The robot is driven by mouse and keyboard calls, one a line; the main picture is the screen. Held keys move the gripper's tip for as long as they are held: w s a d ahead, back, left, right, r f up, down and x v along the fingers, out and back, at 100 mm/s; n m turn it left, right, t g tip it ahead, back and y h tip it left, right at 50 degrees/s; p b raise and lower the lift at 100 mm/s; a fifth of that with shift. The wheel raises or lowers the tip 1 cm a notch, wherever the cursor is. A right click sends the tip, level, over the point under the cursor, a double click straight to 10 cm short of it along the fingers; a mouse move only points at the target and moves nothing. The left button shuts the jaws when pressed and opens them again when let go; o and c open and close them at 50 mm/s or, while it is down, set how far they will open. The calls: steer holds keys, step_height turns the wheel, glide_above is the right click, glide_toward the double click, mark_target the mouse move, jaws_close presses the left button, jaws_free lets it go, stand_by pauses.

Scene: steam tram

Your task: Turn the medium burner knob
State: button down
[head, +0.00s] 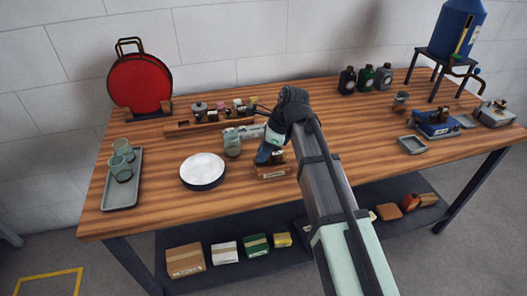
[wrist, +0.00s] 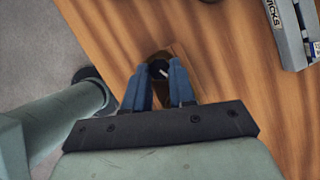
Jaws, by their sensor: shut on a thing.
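A small wooden block (head: 273,173) with a pale label on its front stands near the front edge of the table, at the middle of the head view. In the wrist view a dark round knob (wrist: 159,68) with a white pointer mark sits on the brown wooden block (wrist: 178,52). My gripper (wrist: 160,82) points down at it, with its blue fingers shut on the knob, one on each side. In the head view my gripper (head: 265,157) is over the block and hides part of it. I cannot read which burner the knob is for.
A glass jar (head: 232,145) and a white round plate (head: 203,169) stand left of my gripper. Behind is a wooden rack (head: 185,128) with small jars. A grey tray (head: 120,195) with glasses is at the far left. The table right of my arm has free room.

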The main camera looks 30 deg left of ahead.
steer(key=shift+w+n+g, duration=0.1)
steer(key=shift+n+g, duration=0.2)
steer(key=shift+n, duration=0.4)
steer(key=n, duration=0.1)
steer(key=n+g+h, duration=0.1)
steer(key=n, duration=0.2)
steer(key=shift+w+a+n, duration=0.2)
steer(key=shift+a+n, duration=0.05)
steer(key=shift+n, duration=0.05)
steer(key=n+h, duration=0.1)
steer(key=n, duration=0.1)
steer(key=n+g, duration=0.1)
steer(key=n, duration=0.1)
steer(key=shift+a+h, duration=0.15)
steer(key=shift+h, duration=0.25)
steer(key=shift+n+h, duration=0.4)
steer(key=shift+n, duration=0.7)
steer(key=shift+f, duration=0.1)
steer(key=c, duration=0.9)
jaws_free()
